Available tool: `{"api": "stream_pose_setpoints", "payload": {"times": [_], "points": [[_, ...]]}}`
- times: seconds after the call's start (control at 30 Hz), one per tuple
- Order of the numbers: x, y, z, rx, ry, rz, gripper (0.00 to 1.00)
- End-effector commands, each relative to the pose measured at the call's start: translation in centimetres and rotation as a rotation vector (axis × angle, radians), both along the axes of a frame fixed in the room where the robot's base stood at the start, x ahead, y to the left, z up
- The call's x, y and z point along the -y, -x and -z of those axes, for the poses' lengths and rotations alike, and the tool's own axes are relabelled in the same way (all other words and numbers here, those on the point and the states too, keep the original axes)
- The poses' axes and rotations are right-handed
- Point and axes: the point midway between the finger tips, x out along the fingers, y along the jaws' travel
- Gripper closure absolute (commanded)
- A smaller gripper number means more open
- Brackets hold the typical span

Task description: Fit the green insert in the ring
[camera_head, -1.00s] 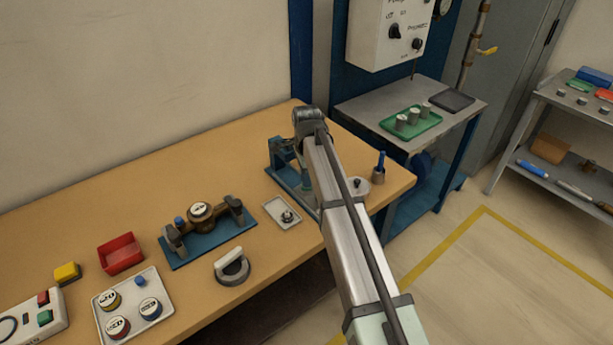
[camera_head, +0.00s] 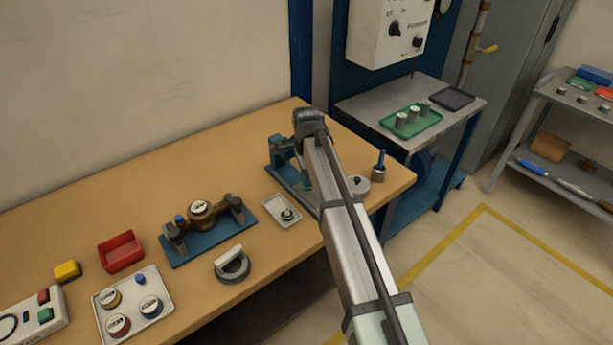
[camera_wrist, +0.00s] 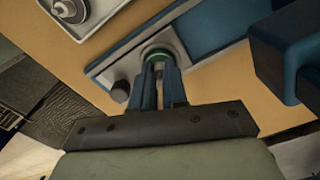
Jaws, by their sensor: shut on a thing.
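In the wrist view the two blue fingers of my gripper (camera_wrist: 160,88) are closed together on the green insert (camera_wrist: 165,50), whose green edge shows just beyond the fingertips. The insert is at a pale round ring (camera_wrist: 150,47) on a grey plate of the blue fixture. I cannot tell how deep it sits in the ring, as the fingers cover part of it. In the head view my arm hides the gripper, insert and ring; the blue fixture (camera_head: 279,152) shows beside the arm.
A small tray with a metal part (camera_head: 285,212) lies left of the fixture. A dark knob (camera_wrist: 121,91) stands near the ring, and a blue block (camera_wrist: 285,55) rises at the right in the wrist view. A blue-handled tool (camera_head: 379,167) stands right of the arm.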

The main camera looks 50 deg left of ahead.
Motion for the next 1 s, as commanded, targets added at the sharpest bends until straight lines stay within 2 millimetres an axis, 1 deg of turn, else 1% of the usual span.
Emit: {"api": "stream_pose_setpoints", "payload": {"times": [0.33,0.37,0.63,0.67,0.83,0.93,0.97,1.0], "points": [[0.0,0.0,0.02,0.0,0.0,0.0,1.0],[0.0,0.0,0.02,0.0,0.0,0.0,0.85],[0.0,0.0,0.02,0.0,0.0,0.0,0.59],[0.0,0.0,0.02,0.0,0.0,0.0,0.57],[0.0,0.0,0.02,0.0,0.0,0.0,0.56],[0.0,0.0,0.02,0.0,0.0,0.0,0.47],[0.0,0.0,0.02,0.0,0.0,0.0,0.44],[0.0,0.0,0.02,0.0,0.0,0.0,0.44]]}}
